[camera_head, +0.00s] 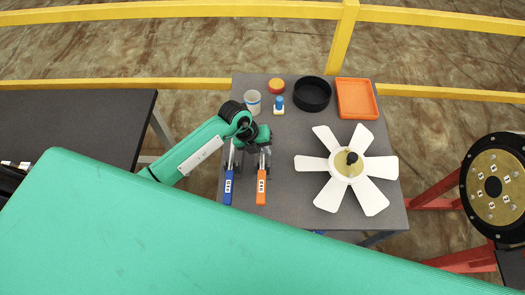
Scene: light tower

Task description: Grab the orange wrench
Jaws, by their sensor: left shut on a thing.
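An orange-handled wrench (261,189) lies on the grey table with its handle toward me and its metal head away from me. My left gripper (263,151) is over its metal end and shut on it; the contact is small and partly hidden by the gripper. A blue-handled wrench (228,188) lies parallel just to the left, its upper end close to my left wrist. I cannot tell whether the orange wrench is lifted off the table. My right gripper is not in view.
On the grey table (285,210) are a white fan (325,164), an orange tray (357,99), a black round bowl (312,95), a white cup (252,101), an orange round piece (276,86) and a small blue-and-white piece (279,104). A yellow rail (190,84) runs behind.

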